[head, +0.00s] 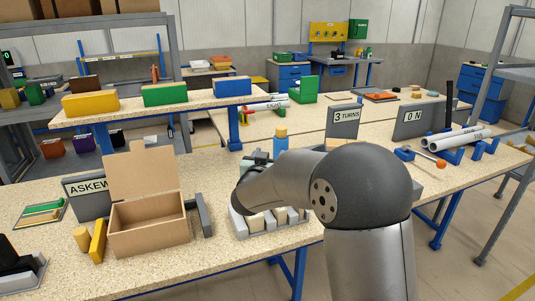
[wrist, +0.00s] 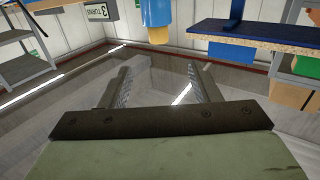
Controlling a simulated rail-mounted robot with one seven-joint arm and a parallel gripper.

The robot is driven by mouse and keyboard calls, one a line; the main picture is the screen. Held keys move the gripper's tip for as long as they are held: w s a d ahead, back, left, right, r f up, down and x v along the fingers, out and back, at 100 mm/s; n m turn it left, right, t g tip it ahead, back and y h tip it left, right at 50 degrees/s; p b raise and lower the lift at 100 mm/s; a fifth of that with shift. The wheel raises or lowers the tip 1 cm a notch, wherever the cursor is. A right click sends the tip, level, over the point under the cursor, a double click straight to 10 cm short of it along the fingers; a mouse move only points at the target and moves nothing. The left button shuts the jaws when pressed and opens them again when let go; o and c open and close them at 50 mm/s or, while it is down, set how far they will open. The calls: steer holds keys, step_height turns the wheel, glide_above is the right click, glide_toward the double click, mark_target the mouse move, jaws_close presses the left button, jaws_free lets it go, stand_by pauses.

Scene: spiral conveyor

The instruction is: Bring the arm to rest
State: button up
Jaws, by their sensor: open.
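My gripper (wrist: 160,78) shows in the wrist view with its two dark ridged fingers spread apart. Nothing is held between them; a grey, shiny surface shows behind the gap. In the head view my grey arm (head: 368,185) rises from the bottom right and bends left over the front table (head: 60,262). Its dark far end is above a grey slotted tray (head: 268,228). The fingers cannot be made out in the head view.
An open cardboard box (head: 150,222) and an ASKEW sign (head: 87,195) stand left of the arm. A blue and yellow bottle (head: 281,143) stands just behind it. A 3 TURNS sign (head: 343,121) and white tubes (head: 455,138) are to the right.

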steer(key=s+d+f+n+g+y, duration=0.1)
steer(key=s+d+f+g, duration=0.2)
steer(key=s, duration=1.1)
steer(key=s+d+f+n+g+y, duration=0.1)
steer(key=s+f+g, duration=0.4)
steer(key=s, duration=1)
steer(key=s+d+f+n+g+y, duration=0.1)
steer(key=s+d+f+g+y, duration=0.2)
steer(key=s+g, duration=0.5)
steer(key=s+d+f, duration=0.1)
steer(key=s+d, duration=0.1)
steer(key=s, duration=0.4)
steer(key=shift+s+f+n+g, duration=0.2)
steer(key=shift+f+n+g, duration=0.1)
steer(key=shift+f+g, duration=0.1)
